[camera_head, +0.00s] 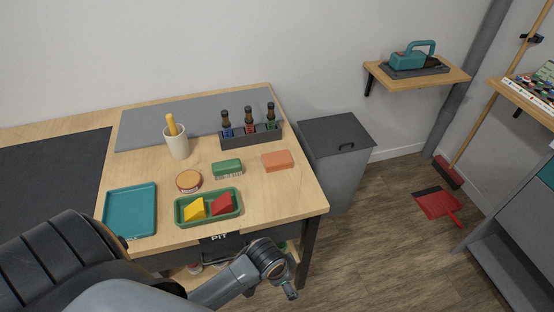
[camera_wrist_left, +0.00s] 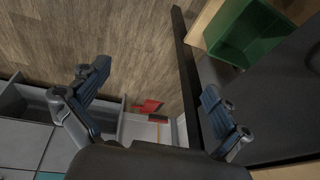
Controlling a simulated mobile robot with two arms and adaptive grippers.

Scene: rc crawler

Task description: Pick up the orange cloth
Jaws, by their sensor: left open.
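The orange cloth (camera_head: 277,160) lies folded flat at the right side of the wooden tabletop (camera_head: 292,197) in the head view. It does not show in the left wrist view. My left gripper (camera_head: 284,279) is low, in front of the table's front edge, well apart from the cloth. In the left wrist view my left gripper (camera_wrist_left: 157,77) has its two fingers spread wide, with nothing between them, and faces the floor. My right gripper is in neither view.
Near the cloth are a green brush (camera_head: 227,168), a rack of dark-handled tools (camera_head: 250,135), a round tin (camera_head: 189,181) and a green tray (camera_head: 208,221). A grey bin (camera_head: 340,165) stands right of the table. A red dustpan (camera_head: 438,204) lies on open floor.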

